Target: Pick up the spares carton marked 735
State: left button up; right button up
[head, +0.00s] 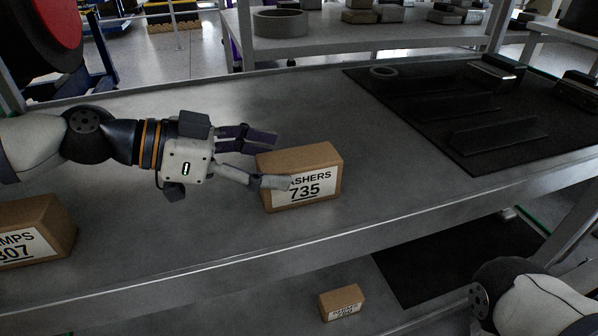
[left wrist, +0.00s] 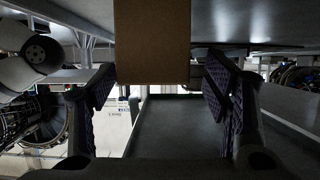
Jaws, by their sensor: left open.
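The spares carton marked 735 (head: 300,165) is a brown box with a white label reading "WASHERS 735", partly covered by a finger. It sits upright on the grey bench. My left gripper (head: 278,162) is open at the carton's left end, one finger across its front face and the other by its back left edge. In the left wrist view the carton (left wrist: 152,40) shows as a plain brown face at top centre, between the open fingers of my left gripper (left wrist: 160,80). Contact cannot be told. My right gripper is out of view.
Another carton (head: 34,232), its label ending in "307", stands at the bench's left front. A smaller carton (head: 341,302) lies on a lower level. A black mat (head: 470,115) with dark parts and a ring (head: 383,72) covers the bench's right. Bench between is clear.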

aim_at(299, 172)
pick_arm(q)
jog(key=x, duration=0.3)
jog(key=f+x, duration=0.1)
jog(key=x, duration=0.1)
jog(key=shift+s+d+f, duration=0.1)
jog(key=shift+s+d, duration=0.1)
jog(key=c, duration=1.5)
